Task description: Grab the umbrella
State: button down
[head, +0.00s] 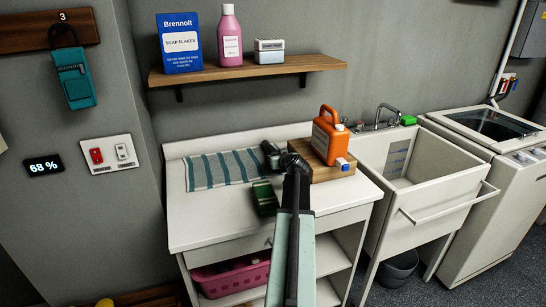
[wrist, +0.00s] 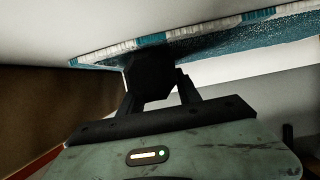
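I cannot make out an umbrella with certainty in either view. My gripper (head: 270,153) is over the counter, between the striped towel and the wooden block. In the wrist view, a black blocky object (wrist: 150,75) shows at the two dark fingers of my gripper (wrist: 158,88). It could be the end of a folded umbrella, but its full shape is hidden. The left finger meets its edge; a thin gap may show at the right finger. Whether the fingers are closed on it is unclear. A dark green box-like item (head: 265,198) shows on the counter left of my arm.
A teal-striped towel (head: 215,170) lies on the white counter (head: 205,222). An orange jug (head: 328,135) stands on a wooden block (head: 318,172) at the right. A sink (head: 410,165) adjoins. A shelf (head: 250,68) with a box and bottle hangs above. The counter's front left is clear.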

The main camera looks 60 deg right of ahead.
jog(key=shift+r, duration=0.1)
notch_tip(320, 180, up, 10)
jog(key=p, duration=1)
